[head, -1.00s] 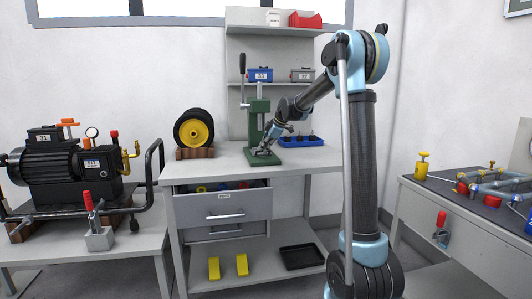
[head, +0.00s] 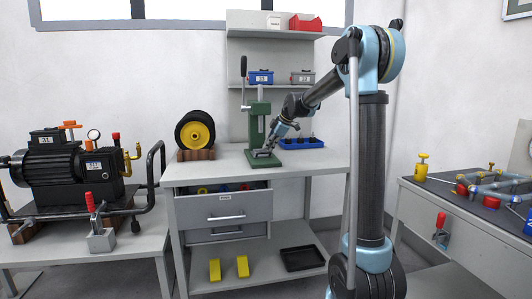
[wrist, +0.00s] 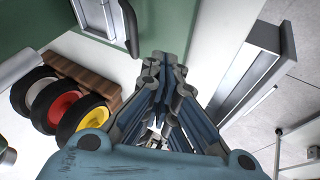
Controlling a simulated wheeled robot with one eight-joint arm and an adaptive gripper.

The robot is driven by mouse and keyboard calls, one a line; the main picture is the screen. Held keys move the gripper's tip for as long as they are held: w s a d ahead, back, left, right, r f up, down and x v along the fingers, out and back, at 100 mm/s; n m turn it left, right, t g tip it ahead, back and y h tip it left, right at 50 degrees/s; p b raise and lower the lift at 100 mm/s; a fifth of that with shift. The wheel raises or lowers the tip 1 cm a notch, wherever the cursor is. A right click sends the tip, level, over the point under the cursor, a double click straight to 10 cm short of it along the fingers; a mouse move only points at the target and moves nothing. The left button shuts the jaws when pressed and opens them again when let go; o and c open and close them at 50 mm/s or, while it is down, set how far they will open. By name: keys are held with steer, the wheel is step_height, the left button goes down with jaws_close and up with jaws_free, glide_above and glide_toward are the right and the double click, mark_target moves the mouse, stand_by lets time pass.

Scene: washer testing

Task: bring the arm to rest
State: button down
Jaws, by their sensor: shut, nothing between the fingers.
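My arm rises on the right of the head view and reaches left over the workbench (head: 230,172). My gripper (head: 265,152) points down at the foot of a green press (head: 259,122); whether it touches the press I cannot tell. In the wrist view my gripper (wrist: 165,62) has its blue-grey fingers together, with nothing held between them.
A wheel with a yellow hub (head: 196,134) stands left of the press, and a blue tray (head: 303,143) lies right of it. The drawer (head: 224,213) below is partly open. A motor pump (head: 68,165) is at left; a valve table (head: 455,205) is at right.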

steer(key=v, duration=0.7)
steer(key=s+d+f+m+h, duration=0.15)
steer(key=s+d+m, duration=0.45)
steer(key=s, duration=0.6)
steer(key=s+d+f+m+h, duration=0.1)
steer(key=s+d+f+m, duration=0.3)
steer(key=s+f, duration=0.4)
steer(key=s+d+f+m+g+h, duration=0.1)
steer(key=s+d+f+m, duration=0.4)
steer(key=s, duration=1)
steer(key=s+d+f+m+h, duration=0.2)
steer(key=s+d+f+m, duration=0.3)
steer(key=s+f, duration=0.6)
steer(key=d, duration=0.2)
steer(key=shift+s+d+f+g, duration=0.3)
steer(key=shift+s+d+g, duration=0.05)
steer(key=shift+g, duration=0.05)
steer(key=shift+a, duration=0.1)
